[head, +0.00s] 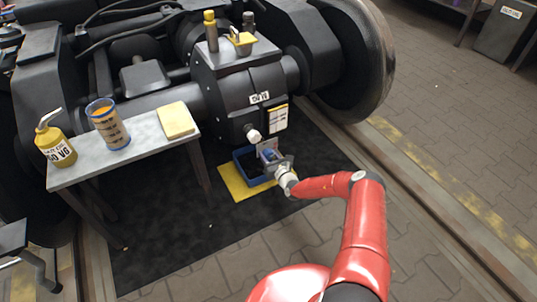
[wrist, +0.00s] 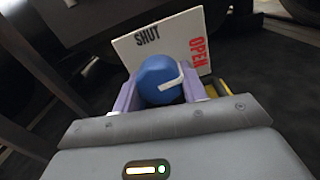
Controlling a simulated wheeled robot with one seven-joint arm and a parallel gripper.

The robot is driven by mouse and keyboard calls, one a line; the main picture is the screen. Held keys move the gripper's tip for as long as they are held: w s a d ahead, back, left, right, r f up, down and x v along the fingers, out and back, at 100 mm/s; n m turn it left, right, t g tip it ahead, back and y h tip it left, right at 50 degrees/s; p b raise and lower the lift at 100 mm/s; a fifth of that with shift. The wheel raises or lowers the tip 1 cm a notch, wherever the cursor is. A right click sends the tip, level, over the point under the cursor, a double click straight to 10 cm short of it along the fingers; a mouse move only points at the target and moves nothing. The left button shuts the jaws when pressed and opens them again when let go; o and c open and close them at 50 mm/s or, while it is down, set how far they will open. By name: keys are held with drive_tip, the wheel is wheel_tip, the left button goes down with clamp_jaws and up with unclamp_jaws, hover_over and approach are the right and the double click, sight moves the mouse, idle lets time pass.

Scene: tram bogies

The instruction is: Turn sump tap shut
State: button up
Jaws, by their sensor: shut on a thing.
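The sump tap is a round blue knob (wrist: 160,80) with a white mark on its right part, on the side of the word OPEN. Behind it a white plate (wrist: 186,32) reads SHUT at the upper left and OPEN in red at the right. My gripper (wrist: 161,93) is shut on the knob, with one lilac finger on each side of it. In the head view my gripper (head: 271,157) is low under the dark axle housing. The tap's stem is hidden behind the knob.
A blue tray (head: 240,168) stands on a yellow mat (head: 233,187) under the housing (head: 238,85). At left a bench (head: 140,140) bears a yellow oil can (head: 55,143), a jar (head: 108,125) and a yellow block (head: 176,120). The wheel (head: 365,60) is at upper right.

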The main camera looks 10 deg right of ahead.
drive_tip(key=n+p, duration=0.2)
drive_tip(key=n, duration=0.2)
drive_tip(key=shift+r+p, duration=0.15)
drive_tip(key=shift+p, duration=0.25)
drive_tip(key=n+p, duration=0.1)
drive_tip(key=n, duration=0.3)
drive_tip(key=shift+p, duration=0.3)
drive_tip(key=n+p, duration=0.1)
drive_tip(key=n, duration=0.3)
drive_tip(key=shift+d+n+p, duration=0.1)
drive_tip(key=shift+n+p, duration=0.2)
drive_tip(key=shift+p, duration=0.05)
drive_tip(key=shift+n+p, duration=0.55)
drive_tip(key=shift+n, duration=1.25)
drive_tip(key=shift+w, duration=0.1)
drive_tip(key=o, duration=1)
